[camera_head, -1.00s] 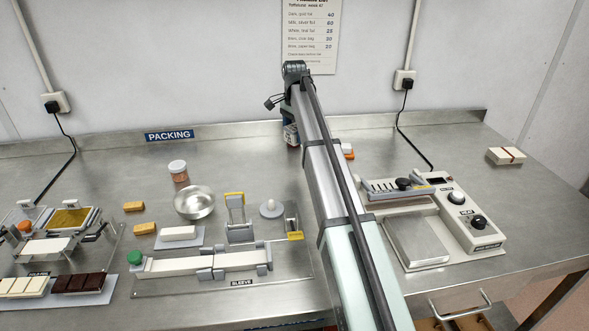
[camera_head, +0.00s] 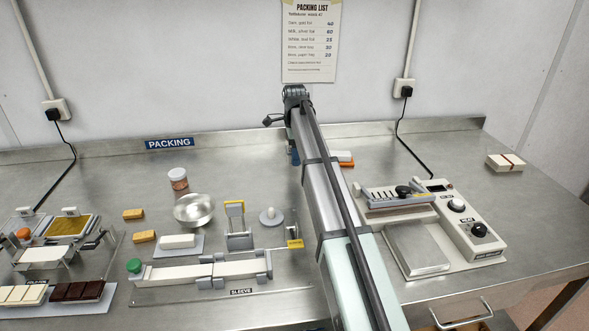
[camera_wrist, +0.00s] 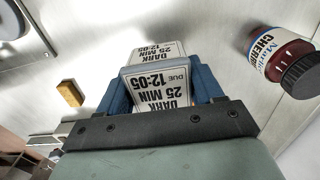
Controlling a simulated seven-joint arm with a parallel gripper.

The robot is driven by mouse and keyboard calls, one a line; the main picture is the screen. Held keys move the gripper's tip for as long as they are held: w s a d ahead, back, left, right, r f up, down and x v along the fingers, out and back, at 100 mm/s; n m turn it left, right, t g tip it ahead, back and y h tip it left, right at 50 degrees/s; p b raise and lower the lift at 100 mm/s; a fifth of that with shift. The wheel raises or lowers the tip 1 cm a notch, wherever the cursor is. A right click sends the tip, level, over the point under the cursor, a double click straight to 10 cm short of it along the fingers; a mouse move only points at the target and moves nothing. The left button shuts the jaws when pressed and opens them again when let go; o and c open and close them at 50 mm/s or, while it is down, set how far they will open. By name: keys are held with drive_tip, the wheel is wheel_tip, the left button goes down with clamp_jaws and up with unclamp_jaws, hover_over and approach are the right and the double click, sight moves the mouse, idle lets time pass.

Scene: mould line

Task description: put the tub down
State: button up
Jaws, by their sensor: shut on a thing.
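My gripper (camera_wrist: 161,78) is shut on a box-shaped thing with white labels, which I take to be the tub (camera_wrist: 160,90). Its labels read "DARK 25 MIN DUE 12-05". A blue finger lies on each side of it in the wrist view. In the head view my gripper (camera_head: 295,157) is a small blue part beyond my arm, near the back of the steel bench, and the tub is hidden. I cannot tell whether the tub touches the bench.
A cherry jar (camera_wrist: 287,62) with a dark lid is right of the tub in the wrist view. A white-and-orange block (camera_head: 343,157) is right of my arm, near the sealer (camera_head: 465,222). A steel bowl (camera_head: 194,210) stands left. Bare bench (camera_head: 245,165) lies left of my gripper.

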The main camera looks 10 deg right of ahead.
sight(294, 176)
drive_tip(key=shift+f, duration=2.9)
drive_tip(key=shift+f, duration=0.1)
drive_tip(key=o, duration=1.1)
wheel_tip(294, 176, up, 12)
drive_tip(key=shift+r, duration=0.15)
